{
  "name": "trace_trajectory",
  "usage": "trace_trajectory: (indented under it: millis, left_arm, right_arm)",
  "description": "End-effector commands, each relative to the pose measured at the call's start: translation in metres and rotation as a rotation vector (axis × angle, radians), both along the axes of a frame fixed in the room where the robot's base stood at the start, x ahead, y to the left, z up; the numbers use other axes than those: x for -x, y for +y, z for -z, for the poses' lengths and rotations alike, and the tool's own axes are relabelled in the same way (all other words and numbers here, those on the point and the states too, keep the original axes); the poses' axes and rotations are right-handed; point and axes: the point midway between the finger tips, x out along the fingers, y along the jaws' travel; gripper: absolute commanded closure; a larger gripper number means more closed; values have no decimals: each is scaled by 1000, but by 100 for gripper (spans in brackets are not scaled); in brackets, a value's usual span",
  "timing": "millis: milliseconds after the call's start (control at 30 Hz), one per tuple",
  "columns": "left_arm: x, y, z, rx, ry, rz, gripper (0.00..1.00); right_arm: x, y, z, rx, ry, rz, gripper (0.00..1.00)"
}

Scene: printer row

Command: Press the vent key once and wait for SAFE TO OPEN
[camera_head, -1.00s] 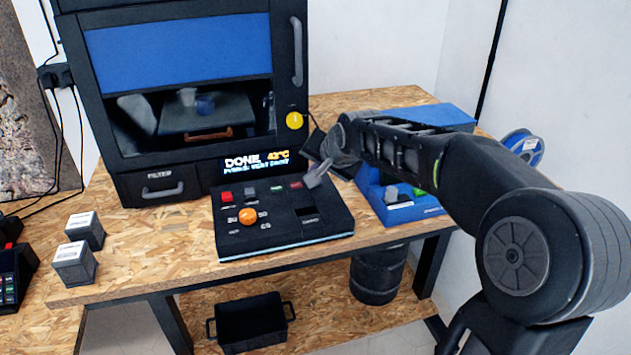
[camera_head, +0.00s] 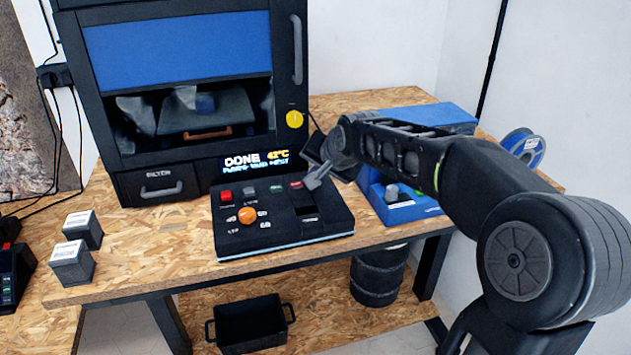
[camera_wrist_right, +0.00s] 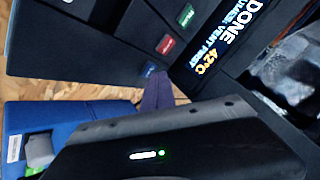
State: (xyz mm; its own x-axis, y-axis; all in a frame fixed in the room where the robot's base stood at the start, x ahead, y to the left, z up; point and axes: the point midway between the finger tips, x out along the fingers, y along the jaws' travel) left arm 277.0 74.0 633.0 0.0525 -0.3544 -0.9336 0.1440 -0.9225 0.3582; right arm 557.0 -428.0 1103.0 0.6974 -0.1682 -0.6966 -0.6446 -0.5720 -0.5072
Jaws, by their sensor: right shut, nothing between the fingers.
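The black control panel (camera_head: 285,238) sits in front of the printer with a row of small coloured keys and an orange knob (camera_head: 247,215). In the right wrist view a green key (camera_wrist_right: 185,15), a red key (camera_wrist_right: 166,44) and a blue key (camera_wrist_right: 149,70) show; their legends are too small to read. The display (camera_head: 255,161) reads DONE 42°C, with a line about vent first. My right gripper (camera_head: 314,182) is shut and empty, its tips at the blue key's edge in the wrist view (camera_wrist_right: 157,86). I cannot tell whether they touch it. My left gripper is not in view.
The printer's clear-fronted chamber (camera_head: 200,115) stands behind the panel, with a yellow round knob (camera_head: 294,119) on its right. A blue device (camera_head: 400,208) stands right of the panel, under my arm. Two grey blocks (camera_head: 72,264) stand left on the chipboard bench.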

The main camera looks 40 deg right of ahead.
Motion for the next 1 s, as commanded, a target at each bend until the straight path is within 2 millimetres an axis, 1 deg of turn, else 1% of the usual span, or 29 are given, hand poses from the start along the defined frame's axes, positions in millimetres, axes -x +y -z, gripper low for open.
trace_trajectory:
  millis: [1000]
  left_arm:
    - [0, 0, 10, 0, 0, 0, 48]
  right_arm:
    - [0, 0, 8, 0, 0, 0, 100]
